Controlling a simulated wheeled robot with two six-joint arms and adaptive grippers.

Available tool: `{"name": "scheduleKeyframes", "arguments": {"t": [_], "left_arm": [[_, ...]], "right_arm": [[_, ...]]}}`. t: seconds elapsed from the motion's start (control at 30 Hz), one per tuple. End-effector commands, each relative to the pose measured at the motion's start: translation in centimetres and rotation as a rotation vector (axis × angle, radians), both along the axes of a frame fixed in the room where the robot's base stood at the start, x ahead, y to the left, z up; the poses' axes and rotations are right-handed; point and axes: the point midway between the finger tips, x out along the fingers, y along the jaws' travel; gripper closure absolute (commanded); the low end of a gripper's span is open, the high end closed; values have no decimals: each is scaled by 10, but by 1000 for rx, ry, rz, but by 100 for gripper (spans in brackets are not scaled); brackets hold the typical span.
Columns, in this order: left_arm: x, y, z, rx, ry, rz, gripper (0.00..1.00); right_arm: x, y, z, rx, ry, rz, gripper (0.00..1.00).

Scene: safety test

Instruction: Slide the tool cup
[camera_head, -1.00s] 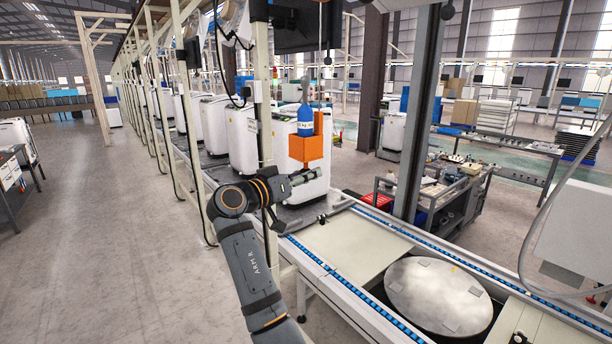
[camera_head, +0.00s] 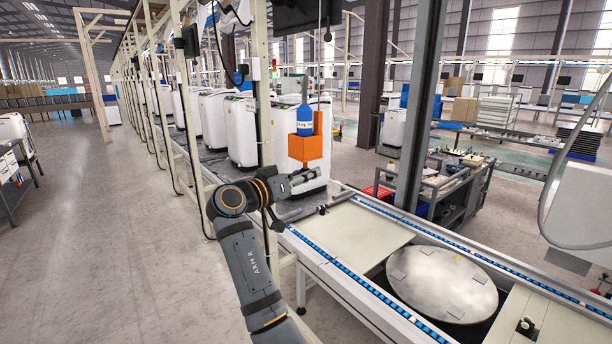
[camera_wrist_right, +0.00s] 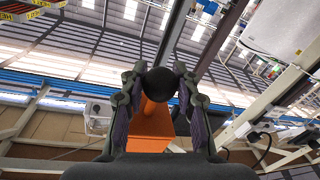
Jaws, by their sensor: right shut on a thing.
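The tool cup (camera_head: 316,146) is an orange open box with a blue bottle (camera_head: 304,121) standing upright in it. It is in the middle of the head view, and its orange face (camera_wrist_right: 150,128) shows in the right wrist view. My right gripper (camera_head: 308,180) is just below the cup, small and partly hidden in the head view. In the right wrist view its two fingers (camera_wrist_right: 160,88) are shut on a black round knob (camera_wrist_right: 159,84) in front of the orange cup. I cannot tell how the knob joins the cup. My left gripper is not in view.
A conveyor with blue roller edges (camera_head: 355,275) runs below my right arm, with a round metal plate (camera_head: 443,283) on it. A pale post (camera_head: 262,110) stands left of the cup. White machines (camera_head: 241,130) stand behind. A dark column (camera_head: 418,110) is to the right.

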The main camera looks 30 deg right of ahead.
Motion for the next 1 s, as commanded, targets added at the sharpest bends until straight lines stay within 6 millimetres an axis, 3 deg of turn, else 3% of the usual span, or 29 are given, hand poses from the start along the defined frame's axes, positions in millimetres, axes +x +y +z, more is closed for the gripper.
{"name": "scheduleKeyframes", "arguments": {"t": [0.27,0.3,0.47,0.77,0.87,1.0], "left_arm": [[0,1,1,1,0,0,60],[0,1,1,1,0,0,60],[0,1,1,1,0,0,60],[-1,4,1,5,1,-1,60],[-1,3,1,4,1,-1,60],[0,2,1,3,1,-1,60]], "right_arm": [[0,0,0,2,0,2,100],[0,0,0,2,0,2,66],[0,0,0,2,0,2,45],[0,0,2,1,-1,1,45],[0,0,13,1,-3,0,45],[0,0,43,0,-5,2,45]]}}
